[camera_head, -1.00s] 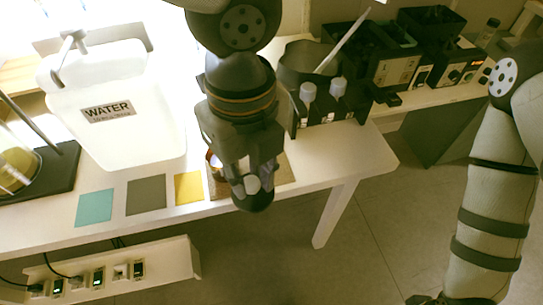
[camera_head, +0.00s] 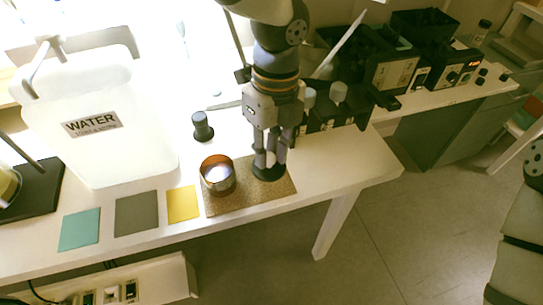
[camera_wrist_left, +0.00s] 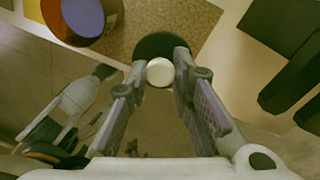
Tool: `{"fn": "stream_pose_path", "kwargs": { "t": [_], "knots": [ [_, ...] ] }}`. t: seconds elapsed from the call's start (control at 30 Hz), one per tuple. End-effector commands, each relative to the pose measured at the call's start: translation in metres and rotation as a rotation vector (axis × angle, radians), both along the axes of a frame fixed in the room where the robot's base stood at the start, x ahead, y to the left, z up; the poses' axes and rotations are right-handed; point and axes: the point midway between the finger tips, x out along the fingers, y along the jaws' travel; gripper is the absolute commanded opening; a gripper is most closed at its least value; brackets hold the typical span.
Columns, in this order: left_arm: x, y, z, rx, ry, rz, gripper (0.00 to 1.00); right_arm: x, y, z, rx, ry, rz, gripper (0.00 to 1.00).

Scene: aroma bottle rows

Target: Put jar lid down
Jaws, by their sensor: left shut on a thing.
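My left gripper (camera_head: 270,158) points down at the right part of a brown speckled mat (camera_head: 226,206). It is shut on the white knob (camera_wrist_left: 159,72) of a dark round jar lid (camera_head: 268,174). The lid also shows beyond the fingertips in the left wrist view (camera_wrist_left: 160,45). It looks at or just above the mat; I cannot tell whether it touches. The open jar (camera_head: 218,177), amber-rimmed with a bright inside, stands on the mat left of the lid; it also shows at the top left of the wrist view (camera_wrist_left: 82,18). My right gripper is not seen.
A white WATER container (camera_head: 98,140) stands at the left. Teal (camera_head: 80,230), grey (camera_head: 136,213) and yellow (camera_head: 182,204) squares lie left of the mat. A small dark bottle (camera_head: 202,127) stands behind the jar. Black devices (camera_head: 375,60) fill the back right. The table's front edge is close.

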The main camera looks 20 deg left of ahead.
Motion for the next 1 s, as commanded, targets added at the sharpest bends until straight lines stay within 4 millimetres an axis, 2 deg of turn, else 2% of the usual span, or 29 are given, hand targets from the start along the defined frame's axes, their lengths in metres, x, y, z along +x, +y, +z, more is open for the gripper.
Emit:
{"fn": "stream_pose_path", "kwargs": {
  "t": [0.1,0.27,0.6,0.63,0.7,1.0],
  "knots": [
    [0.009,0.003,-0.012,0.001,0.001,0.001,0.0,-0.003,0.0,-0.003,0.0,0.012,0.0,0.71],
    [0.008,0.003,-0.04,0.001,0.0,-0.001,0.0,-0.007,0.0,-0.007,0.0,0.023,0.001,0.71],
    [0.008,0.003,-0.042,0.001,-0.004,0.0,0.0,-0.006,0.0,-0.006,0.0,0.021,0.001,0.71],
    [0.008,0.003,-0.042,0.0,-0.005,0.0,0.25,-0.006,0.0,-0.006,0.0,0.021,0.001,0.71],
    [0.008,0.003,-0.042,0.0,-0.005,0.0,0.41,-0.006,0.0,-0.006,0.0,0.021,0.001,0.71],
    [0.008,0.003,-0.04,0.0,-0.006,0.001,0.41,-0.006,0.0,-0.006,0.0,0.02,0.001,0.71]
  ]
}}
